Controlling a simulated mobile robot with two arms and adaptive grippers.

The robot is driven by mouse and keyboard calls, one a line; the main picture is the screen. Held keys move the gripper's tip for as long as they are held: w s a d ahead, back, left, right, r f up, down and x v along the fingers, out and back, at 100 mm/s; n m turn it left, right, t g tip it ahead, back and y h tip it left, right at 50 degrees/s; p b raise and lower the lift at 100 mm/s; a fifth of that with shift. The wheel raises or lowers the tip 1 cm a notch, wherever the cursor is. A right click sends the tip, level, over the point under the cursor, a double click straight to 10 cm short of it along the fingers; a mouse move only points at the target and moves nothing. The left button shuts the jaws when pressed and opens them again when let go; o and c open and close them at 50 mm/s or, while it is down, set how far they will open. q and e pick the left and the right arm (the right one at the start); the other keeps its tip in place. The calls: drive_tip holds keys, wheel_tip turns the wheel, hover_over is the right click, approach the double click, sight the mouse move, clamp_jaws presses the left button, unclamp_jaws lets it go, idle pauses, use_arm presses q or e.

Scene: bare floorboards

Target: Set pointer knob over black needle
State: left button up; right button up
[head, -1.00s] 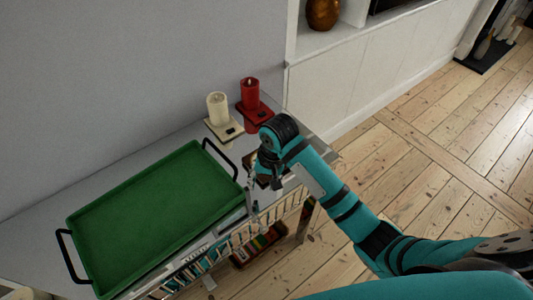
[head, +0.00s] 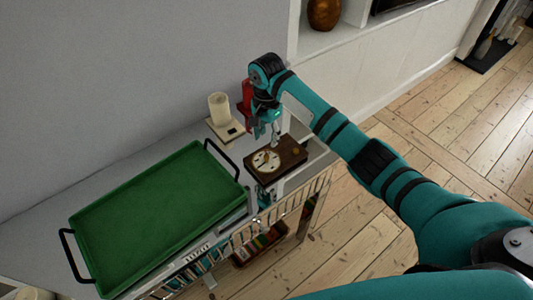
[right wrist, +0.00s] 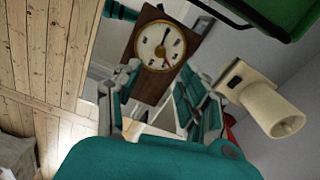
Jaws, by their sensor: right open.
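A dark brown wooden box (head: 288,158) with a round cream dial (head: 265,161) lies at the right end of the sideboard. In the right wrist view the dial (right wrist: 150,38) faces me, with a black needle (right wrist: 166,35) pointing up and slightly right. My right gripper (head: 268,134) hangs above the box's back side, empty. In the right wrist view its open fingers (right wrist: 160,90) spread below the box. I cannot make out my left gripper.
A green tray (head: 150,222) with black handles lies left of the box. Floorboards lie open to the right.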

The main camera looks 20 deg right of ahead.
sight(266, 156)
wheel_tip(266, 156, down, 10)
drive_tip(key=shift+r, duration=0.15)
drive_tip(key=shift+c, duration=0.3)
clamp_jaws()
